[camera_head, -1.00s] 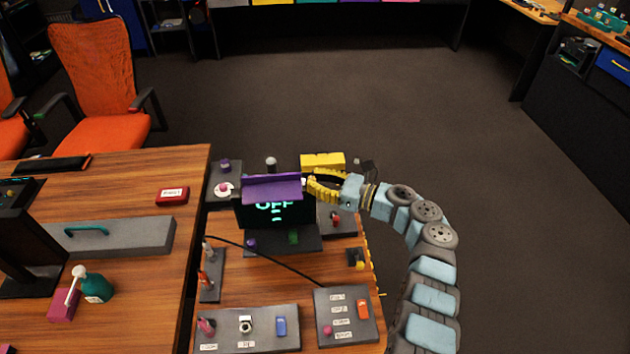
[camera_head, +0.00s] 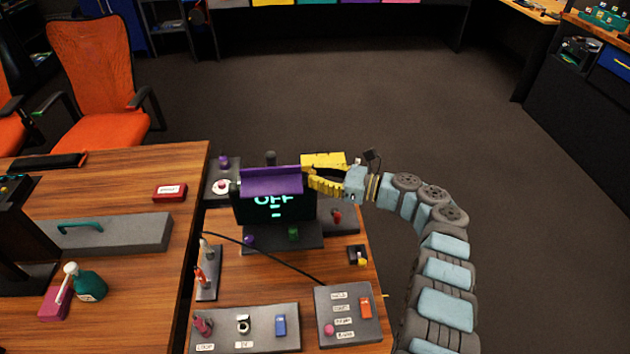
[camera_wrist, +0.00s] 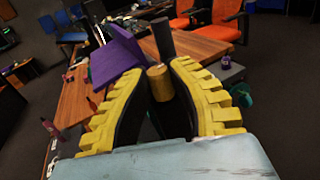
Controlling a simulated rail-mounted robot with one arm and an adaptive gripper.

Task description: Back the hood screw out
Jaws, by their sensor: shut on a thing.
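The purple hood (camera_head: 272,182) sits over the top of a dark screen (camera_head: 277,208) showing "OFF". In the wrist view the hood (camera_wrist: 117,57) is left of the fingertips. The hood screw (camera_wrist: 158,82), a brass-coloured cylinder, is between my fingers at the hood's side. My gripper (camera_head: 309,178), with yellow ribbed fingers, is at the hood's right end and hides the screw in the head view. It is shut on the screw, as the wrist view of the gripper (camera_wrist: 172,85) shows. I cannot tell how far the screw is out.
The panel bench has a button plate (camera_head: 347,315) and switch plates (camera_head: 245,326) in front. A cable (camera_head: 262,256) crosses the bench. A wooden desk (camera_head: 130,175) is at left. Open floor lies behind and right.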

